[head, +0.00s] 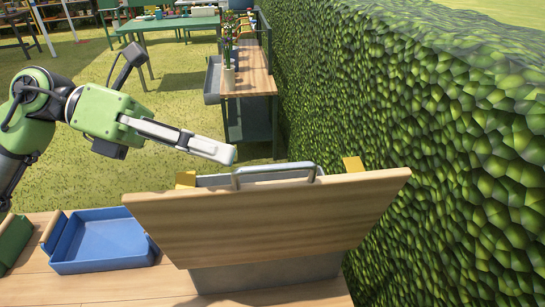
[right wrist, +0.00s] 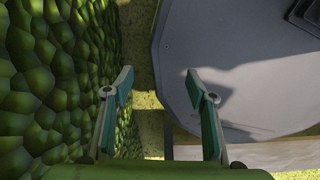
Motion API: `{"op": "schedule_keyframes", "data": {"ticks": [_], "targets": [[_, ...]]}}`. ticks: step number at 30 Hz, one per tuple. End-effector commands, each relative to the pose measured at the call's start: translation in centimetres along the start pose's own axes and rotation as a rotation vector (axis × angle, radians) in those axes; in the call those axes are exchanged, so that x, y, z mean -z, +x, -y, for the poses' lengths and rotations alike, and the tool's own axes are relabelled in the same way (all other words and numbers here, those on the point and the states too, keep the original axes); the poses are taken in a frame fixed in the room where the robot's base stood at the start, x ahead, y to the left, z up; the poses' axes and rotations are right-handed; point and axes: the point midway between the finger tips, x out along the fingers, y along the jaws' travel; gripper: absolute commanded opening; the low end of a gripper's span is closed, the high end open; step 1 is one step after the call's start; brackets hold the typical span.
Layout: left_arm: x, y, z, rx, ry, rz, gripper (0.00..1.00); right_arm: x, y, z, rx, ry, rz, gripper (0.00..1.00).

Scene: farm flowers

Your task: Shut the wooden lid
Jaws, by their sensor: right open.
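The wooden lid (head: 265,225) stands raised and tilted on a grey metal box (head: 268,275), its broad wooden face toward me. A metal handle (head: 275,169) shows along the lid's upper edge. The lid hides most of the box and its inside. My left gripper (head: 222,152) is just left of and above the handle, apart from it as far as I can see. Its fingers are seen side-on and overlap. My right gripper (right wrist: 158,78) is open and empty in the right wrist view; the lid is not visible there.
A blue tray (head: 105,243) and a green tray (head: 14,240) sit on the wooden table (head: 140,287) left of the box. A tall hedge (head: 430,130) runs close along the right, and the right wrist view also shows a hedge (right wrist: 55,80). A planter table (head: 250,78) stands behind.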

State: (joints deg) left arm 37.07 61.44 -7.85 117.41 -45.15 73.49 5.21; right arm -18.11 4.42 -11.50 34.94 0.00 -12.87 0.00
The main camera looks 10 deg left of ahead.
Motion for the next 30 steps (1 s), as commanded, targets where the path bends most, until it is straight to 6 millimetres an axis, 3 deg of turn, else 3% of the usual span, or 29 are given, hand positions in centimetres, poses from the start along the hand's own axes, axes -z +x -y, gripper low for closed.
{"op": "schedule_keyframes", "data": {"ticks": [6,12,25,27,30], "targets": [[-0.2,4.6,0.3,0.004,-0.001,-0.001,0.15,2.0,-1.8,-0.3,-0.003,-0.001,-0.027,0.51],[-0.1,7.3,0.1,0.002,-0.002,0.000,0.15,3.3,-2.5,-0.5,-0.005,-0.001,-0.047,0.51],[0.0,8.3,0.0,0.000,-0.002,0.001,0.15,1.9,-2.6,-0.6,-0.006,-0.001,-0.026,0.51],[0.0,8.3,0.0,0.000,-0.002,0.001,0.00,1.8,-2.6,-0.6,-0.007,-0.001,-0.025,0.51],[-0.1,8.3,0.0,0.000,-0.002,0.001,0.00,1.8,-2.6,-0.6,-0.007,-0.001,-0.025,0.51]]}}
